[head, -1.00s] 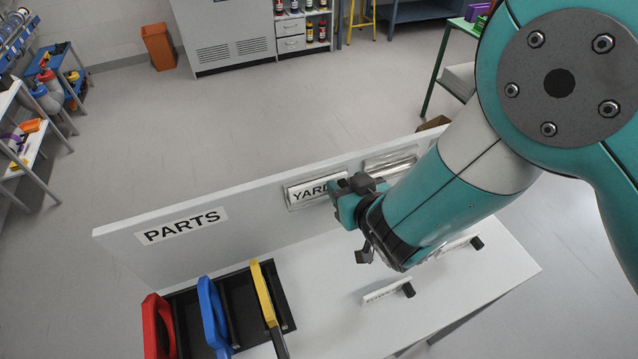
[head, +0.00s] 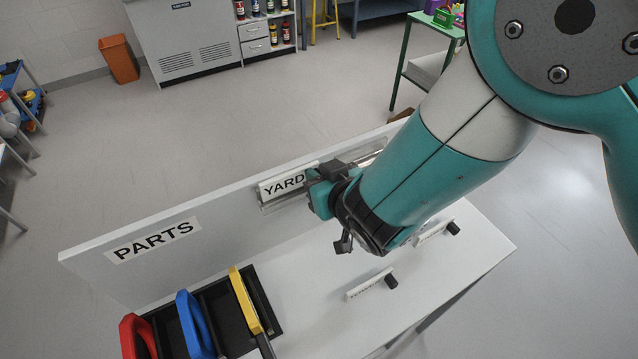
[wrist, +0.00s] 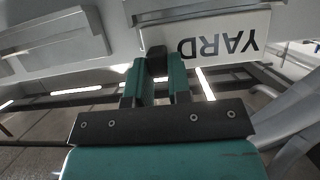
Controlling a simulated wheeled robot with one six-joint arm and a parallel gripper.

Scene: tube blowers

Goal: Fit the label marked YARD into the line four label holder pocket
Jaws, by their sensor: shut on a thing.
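The white label marked YARD (head: 283,185) is upright against the front of the upright board in the head view. It shows upside down in the wrist view (wrist: 225,42). My gripper (head: 322,192) is at the label's right end, shut on its dark grip (wrist: 157,58). A metal label holder pocket (head: 268,208) shows along the label's lower edge, and in the wrist view (wrist: 180,13) too. Most of the label stands above this pocket. I cannot tell whether its lower edge is inside the lip. My gripper hides the label's right end.
Another holder (wrist: 55,42) is beside it, partly behind my arm in the head view. Two labels with black grips, one nearer (head: 366,286) and one farther (head: 433,235), lie on the white bench. A black tray (head: 272,303) with red, blue and yellow handled things stands below the PARTS sign (head: 155,240).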

